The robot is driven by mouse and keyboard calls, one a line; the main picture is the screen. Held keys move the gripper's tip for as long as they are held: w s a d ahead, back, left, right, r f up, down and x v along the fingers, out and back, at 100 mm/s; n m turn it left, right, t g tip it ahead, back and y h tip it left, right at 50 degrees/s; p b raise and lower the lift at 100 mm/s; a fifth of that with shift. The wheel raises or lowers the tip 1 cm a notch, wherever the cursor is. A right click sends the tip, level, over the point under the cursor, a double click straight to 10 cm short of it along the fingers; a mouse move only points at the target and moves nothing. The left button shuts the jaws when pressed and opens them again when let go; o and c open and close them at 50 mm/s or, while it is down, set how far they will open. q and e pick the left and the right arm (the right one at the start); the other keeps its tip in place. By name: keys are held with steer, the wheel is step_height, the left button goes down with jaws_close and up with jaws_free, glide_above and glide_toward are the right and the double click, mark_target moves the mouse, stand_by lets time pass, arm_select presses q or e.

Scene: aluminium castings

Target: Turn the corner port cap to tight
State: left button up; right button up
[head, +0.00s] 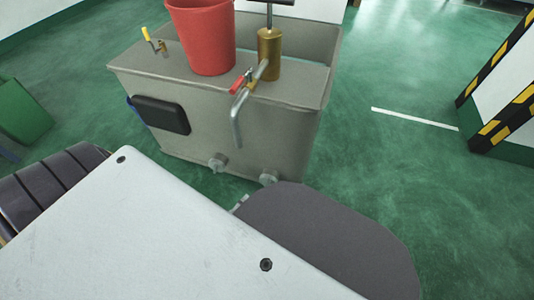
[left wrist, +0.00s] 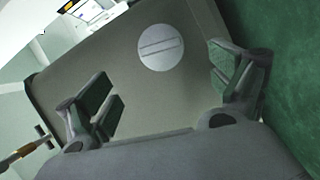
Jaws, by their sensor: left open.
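Two small grey port caps sit low on the front of the grey metal tank (head: 240,140) in the head view. The corner port cap (head: 268,177) is the one nearer the tank's right corner; the other cap (head: 217,162) is left of it. In the left wrist view, a round pale cap (left wrist: 161,47) with a raised bar across its face sits on the tank wall. My left gripper (left wrist: 165,88) is open, its fingers spread either side of the cap's line and apart from it. Which cap this is, I cannot tell for sure. My right gripper is not in view.
A red bucket (head: 203,38) and a brass pump (head: 269,55) stand on the tank. A bent spout (head: 237,118) with a red-handled valve (head: 241,82) overhangs its front. A black pad (head: 160,115) is on the front wall.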

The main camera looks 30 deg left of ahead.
mark_target(266, 186)
arm_select(q)
steer(key=shift+w, duration=0.1)
steer(key=w+b, duration=0.1)
steer(key=w, duration=0.3)
steer(key=w+d+b, duration=0.1)
steer(key=w, duration=0.3)
steer(key=w+d+f+b, duration=0.1)
steer(key=w, duration=0.3)
steer(key=shift+b, duration=0.35)
steer(key=shift+w, duration=0.7)
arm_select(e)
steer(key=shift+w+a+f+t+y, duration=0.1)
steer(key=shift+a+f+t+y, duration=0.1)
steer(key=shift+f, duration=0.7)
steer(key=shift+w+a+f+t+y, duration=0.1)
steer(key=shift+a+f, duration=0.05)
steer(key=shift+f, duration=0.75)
arm_select(q)
steer(key=shift+c, duration=0.4)
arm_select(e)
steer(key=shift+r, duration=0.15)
arm_select(q)
steer(key=c, duration=0.7)
steer(key=shift+o, duration=0.2)
